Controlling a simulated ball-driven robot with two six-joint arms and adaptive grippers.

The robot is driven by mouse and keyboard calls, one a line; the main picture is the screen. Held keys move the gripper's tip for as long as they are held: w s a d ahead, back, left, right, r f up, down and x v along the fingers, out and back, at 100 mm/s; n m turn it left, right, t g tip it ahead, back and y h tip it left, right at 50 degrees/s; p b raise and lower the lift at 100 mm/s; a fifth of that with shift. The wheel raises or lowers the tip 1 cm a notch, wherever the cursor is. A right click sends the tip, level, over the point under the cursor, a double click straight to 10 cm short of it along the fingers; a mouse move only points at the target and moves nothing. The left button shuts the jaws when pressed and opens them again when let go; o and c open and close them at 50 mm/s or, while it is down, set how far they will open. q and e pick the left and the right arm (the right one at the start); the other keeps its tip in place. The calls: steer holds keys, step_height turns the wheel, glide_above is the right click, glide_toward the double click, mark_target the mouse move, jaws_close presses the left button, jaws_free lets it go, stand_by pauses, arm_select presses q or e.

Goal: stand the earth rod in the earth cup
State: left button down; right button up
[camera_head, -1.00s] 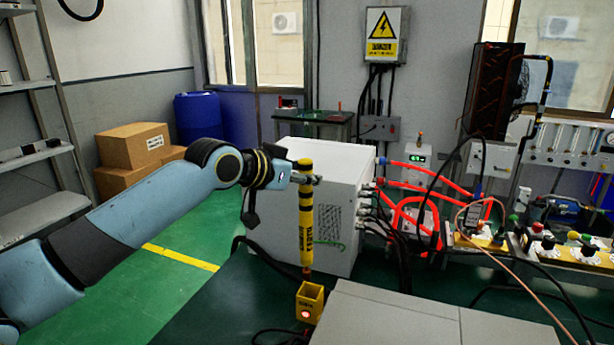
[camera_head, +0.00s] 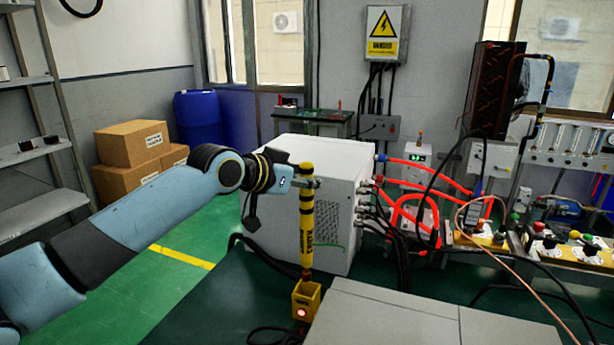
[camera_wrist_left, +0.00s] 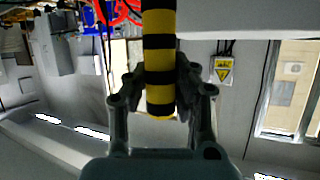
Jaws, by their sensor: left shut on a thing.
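The earth rod (camera_head: 306,225), a yellow pole with black bands near its top, stands upright in the head view. My left gripper (camera_head: 308,183) is shut on its banded upper part. The wrist view shows the fingers (camera_wrist_left: 160,78) on both sides of the rod (camera_wrist_left: 160,30). The earth cup (camera_head: 307,304) is a small yellow box with a red light on its front. The rod's lower tip is at the cup's mouth, and its end is hidden behind the front rim. I cannot tell how deep it sits. My right gripper is out of view.
A white cabinet (camera_head: 285,195) stands just behind the rod. A grey box top (camera_head: 390,318) lies right of the cup. Black cables (camera_head: 270,336) run by the cup. Red hoses (camera_head: 415,207) and a control bench are further right. Green floor is open at left.

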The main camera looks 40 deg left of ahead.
arm_select(q)
step_height(320, 180, down, 3)
steer(key=shift+f+b, duration=0.15)
steer(key=shift+b, duration=0.9)
steer(key=shift+f+b, duration=2.15)
steer(key=shift+f, duration=0.9)
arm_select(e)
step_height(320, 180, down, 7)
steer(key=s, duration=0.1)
arm_select(q)
steer(key=shift+f+b, duration=0.35)
steer(key=shift+f, duration=0.15)
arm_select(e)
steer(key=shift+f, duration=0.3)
arm_select(q)
steer(key=c, duration=1)
jaws_free()
steer(key=shift+c, duration=0.2)
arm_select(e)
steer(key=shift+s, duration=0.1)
arm_select(q)
steer(key=shift+s, duration=0.1)
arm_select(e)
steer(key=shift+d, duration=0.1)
arm_select(q)
glide_toward(302, 224)
steer(key=shift+s+r, duration=0.1)
steer(key=shift+s, duration=0.15)
